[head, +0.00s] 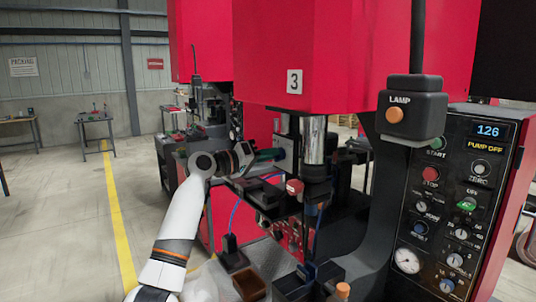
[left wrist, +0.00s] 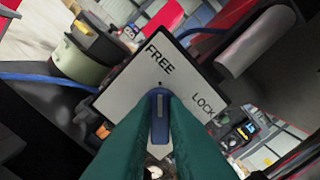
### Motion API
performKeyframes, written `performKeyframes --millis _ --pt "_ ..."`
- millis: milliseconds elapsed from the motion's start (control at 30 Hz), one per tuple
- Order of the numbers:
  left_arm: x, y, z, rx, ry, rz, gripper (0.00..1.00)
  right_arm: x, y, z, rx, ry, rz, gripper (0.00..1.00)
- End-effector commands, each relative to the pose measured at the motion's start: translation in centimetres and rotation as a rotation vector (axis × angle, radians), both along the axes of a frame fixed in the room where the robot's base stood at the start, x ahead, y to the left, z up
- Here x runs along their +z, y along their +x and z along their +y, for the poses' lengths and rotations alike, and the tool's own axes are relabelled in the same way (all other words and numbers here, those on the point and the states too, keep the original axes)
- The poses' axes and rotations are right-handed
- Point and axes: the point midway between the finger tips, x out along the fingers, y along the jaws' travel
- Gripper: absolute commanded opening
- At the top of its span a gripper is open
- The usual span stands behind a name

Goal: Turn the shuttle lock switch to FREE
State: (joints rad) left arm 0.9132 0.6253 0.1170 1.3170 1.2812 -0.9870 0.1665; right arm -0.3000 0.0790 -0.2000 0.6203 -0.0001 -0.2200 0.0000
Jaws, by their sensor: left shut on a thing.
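The shuttle lock switch is a blue knob (left wrist: 160,112) on a pale square plate (left wrist: 128,88) in the left wrist view. The plate reads FREE at its upper part and LOCK at its right. The knob's visible end points up in the picture, towards a small dot below FREE. My left gripper (left wrist: 160,102) has green fingers on both sides of the knob and is shut on it. In the head view my left gripper (head: 272,154) is by the red machine's silver column; the switch cannot be made out there. My right gripper is not in view.
The red machine (head: 330,60) numbered 3 stands above. A silver column (head: 314,140) and a red-capped part (head: 295,187) are right of my gripper. A lamp box (head: 412,108) and control panel (head: 450,200) stand at right. Small bins (head: 250,284) sit below. Floor is open at left.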

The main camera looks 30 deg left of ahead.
Motion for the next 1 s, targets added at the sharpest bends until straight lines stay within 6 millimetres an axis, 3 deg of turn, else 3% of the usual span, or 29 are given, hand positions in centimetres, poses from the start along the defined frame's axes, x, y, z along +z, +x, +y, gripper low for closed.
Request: performKeyframes --millis 467,500,600,1000 --pt "0.15 -0.02 0.09 0.003 -0.014 0.001 0.00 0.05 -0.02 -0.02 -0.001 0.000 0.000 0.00" --pt "0.15 -0.02 0.09 0.003 -0.014 0.001 0.19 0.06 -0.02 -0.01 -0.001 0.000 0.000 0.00" --pt "0.12 -0.02 0.08 0.002 -0.012 0.001 0.35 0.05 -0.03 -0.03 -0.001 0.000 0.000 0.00" --pt "-0.24 -0.84 0.48 0.003 -0.009 0.002 0.35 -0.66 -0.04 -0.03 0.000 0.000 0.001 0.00"
